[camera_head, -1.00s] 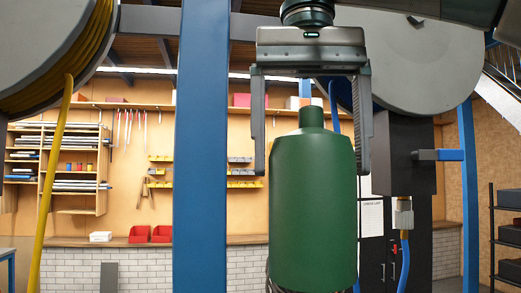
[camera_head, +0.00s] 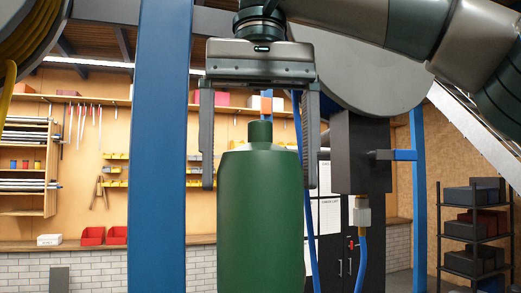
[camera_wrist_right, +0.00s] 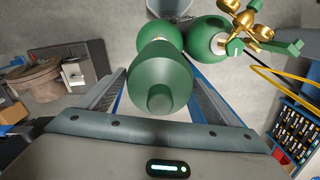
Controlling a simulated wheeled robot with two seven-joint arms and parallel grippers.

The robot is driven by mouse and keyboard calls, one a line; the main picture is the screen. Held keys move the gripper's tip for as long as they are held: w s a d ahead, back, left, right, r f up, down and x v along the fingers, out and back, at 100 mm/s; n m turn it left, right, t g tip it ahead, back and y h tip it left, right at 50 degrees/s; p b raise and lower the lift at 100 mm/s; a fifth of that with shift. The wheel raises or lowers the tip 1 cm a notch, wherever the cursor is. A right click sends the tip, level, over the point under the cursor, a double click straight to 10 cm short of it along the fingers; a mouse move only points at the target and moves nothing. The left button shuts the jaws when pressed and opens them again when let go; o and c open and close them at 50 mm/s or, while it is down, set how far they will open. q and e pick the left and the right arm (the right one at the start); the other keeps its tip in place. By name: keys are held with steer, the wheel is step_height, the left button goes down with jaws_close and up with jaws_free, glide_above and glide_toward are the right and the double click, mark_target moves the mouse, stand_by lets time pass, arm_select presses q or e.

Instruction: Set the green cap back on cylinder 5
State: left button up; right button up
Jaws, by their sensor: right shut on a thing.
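The green cap (camera_head: 260,215) is a tall dark green dome with a small knob on top. It is upright between the two long fingers of my right gripper (camera_head: 260,180), which is shut on it. Its lower end is cut off by the bottom of the head view. In the right wrist view the cap (camera_wrist_right: 160,75) shows from above, knob toward the camera, between the fingers. Green cylinders lie beyond it there; I cannot tell which is cylinder 5, and any number is hidden. My left gripper is not in view.
A green cylinder (camera_wrist_right: 205,38) with a brass valve (camera_wrist_right: 250,20) stands close beside the cap in the wrist view, and a yellow hose runs from there. A blue post (camera_head: 158,150) stands left of the gripper. A hose reel (camera_head: 370,70) is behind it at right.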

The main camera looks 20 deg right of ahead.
mark_target(262, 188)
steer(key=shift+s+d+f, duration=0.15)
steer(key=shift+d+f, duration=0.1)
steer(key=shift+f, duration=0.75)
steer(key=shift+a+f, duration=0.1)
steer(key=shift+f, duration=0.35)
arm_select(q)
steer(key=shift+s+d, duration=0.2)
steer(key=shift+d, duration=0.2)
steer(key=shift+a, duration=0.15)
arm_select(e)
steer(key=shift+f, duration=0.1)
